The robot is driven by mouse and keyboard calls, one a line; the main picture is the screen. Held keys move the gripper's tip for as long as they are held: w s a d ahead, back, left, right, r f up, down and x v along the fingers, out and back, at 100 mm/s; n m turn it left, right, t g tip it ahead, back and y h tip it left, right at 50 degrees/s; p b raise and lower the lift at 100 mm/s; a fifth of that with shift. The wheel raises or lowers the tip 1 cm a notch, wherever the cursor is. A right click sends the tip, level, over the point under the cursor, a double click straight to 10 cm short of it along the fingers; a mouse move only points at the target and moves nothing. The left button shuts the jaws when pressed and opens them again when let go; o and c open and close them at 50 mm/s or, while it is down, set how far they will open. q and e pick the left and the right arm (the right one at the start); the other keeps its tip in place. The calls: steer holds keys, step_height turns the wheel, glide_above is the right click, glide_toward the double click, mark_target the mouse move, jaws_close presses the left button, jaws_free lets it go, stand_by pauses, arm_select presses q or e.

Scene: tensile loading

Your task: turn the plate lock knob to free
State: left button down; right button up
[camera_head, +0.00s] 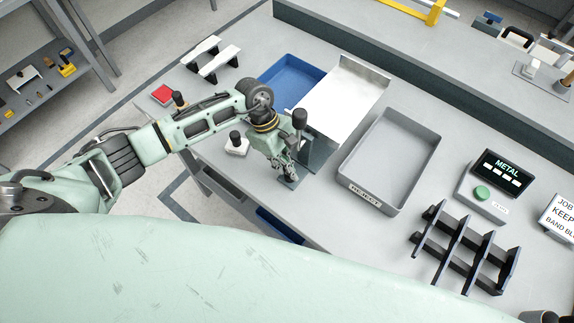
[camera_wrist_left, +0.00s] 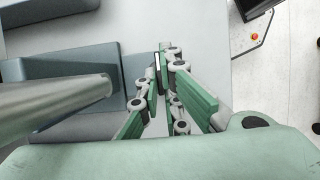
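My left gripper (camera_head: 288,176) points down at the front of a dark grey fixture (camera_head: 322,152), close over its low base. In the left wrist view the fingertips (camera_wrist_left: 163,72) are close together beside a thin dark upright piece. I cannot tell whether they grip it or whether it is the plate lock knob. A dark post with a black knob top (camera_head: 300,118) rises just behind the gripper. A thick grey cylinder (camera_wrist_left: 50,105) crosses the left of the wrist view, near the grey block (camera_wrist_left: 75,68). My right gripper is not in view.
A white plate (camera_head: 345,100) lies behind the fixture, with a blue tray (camera_head: 290,75) beyond. A grey reject tray (camera_head: 390,160) is to the right. A black rack (camera_head: 462,250) and METAL display (camera_head: 500,172) stand further right.

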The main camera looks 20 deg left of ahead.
arm_select(q)
steer(key=shift+n, duration=0.4)
steer(key=n+b, duration=0.1)
steer(key=n+t, duration=0.1)
steer(key=shift+s+f+n+b, duration=0.1)
steer(key=shift+s+n+b, duration=0.05)
steer(key=shift+n+b, duration=0.2)
steer(key=n+t+b, duration=0.1)
steer(key=n+t, duration=0.1)
steer(key=n, duration=0.3)
steer(key=shift+s, duration=0.2)
steer(key=shift+n+t, duration=0.3)
steer(key=shift+n, duration=0.05)
steer(key=c, duration=2)
jaws_free()
steer(key=shift+r, duration=0.2)
steer(key=v, duration=1.2)
steer(key=shift+d, duration=0.1)
